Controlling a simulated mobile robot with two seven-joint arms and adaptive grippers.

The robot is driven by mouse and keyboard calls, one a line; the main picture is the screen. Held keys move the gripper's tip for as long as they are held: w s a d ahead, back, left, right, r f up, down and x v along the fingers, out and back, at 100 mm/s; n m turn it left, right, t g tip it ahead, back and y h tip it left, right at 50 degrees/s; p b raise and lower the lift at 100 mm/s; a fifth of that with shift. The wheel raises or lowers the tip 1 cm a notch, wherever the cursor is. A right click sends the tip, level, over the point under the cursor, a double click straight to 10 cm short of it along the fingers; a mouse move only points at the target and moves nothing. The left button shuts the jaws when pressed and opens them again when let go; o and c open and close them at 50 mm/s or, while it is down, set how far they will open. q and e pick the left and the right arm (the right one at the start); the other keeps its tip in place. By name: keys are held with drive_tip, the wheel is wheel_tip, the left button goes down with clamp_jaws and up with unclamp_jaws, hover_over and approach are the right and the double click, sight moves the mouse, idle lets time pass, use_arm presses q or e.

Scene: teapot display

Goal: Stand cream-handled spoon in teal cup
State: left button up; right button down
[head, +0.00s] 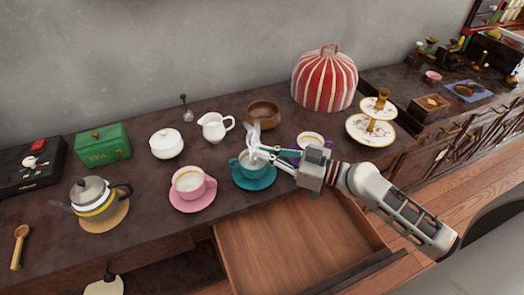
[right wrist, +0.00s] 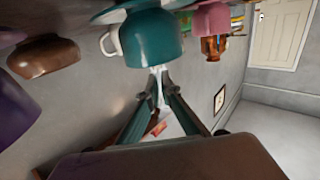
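The teal cup (head: 250,163) stands on a teal saucer (head: 268,182) near the counter's front edge. It also shows large in the right wrist view (right wrist: 152,38). My right gripper (head: 256,150) is over the cup's rim, reaching in from the right. Its fingers come together on a thin pale piece (right wrist: 155,84), which looks like the cream-handled spoon's handle. In the head view the pale spoon (head: 252,134) shows at the fingertips above the cup. Its lower end is hidden, so I cannot tell whether it is inside the cup. My left gripper is not in view.
A pink cup (head: 188,182) stands left of the teal one, and a purple cup (head: 311,140) stands close behind my right gripper. A white pitcher (head: 214,127) and brown bowl (head: 264,114) are behind. An open, empty drawer (head: 295,240) juts out below.

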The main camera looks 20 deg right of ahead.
drive_tip(key=c, duration=2.2)
unclamp_jaws()
drive_tip(key=v, duration=1.2)
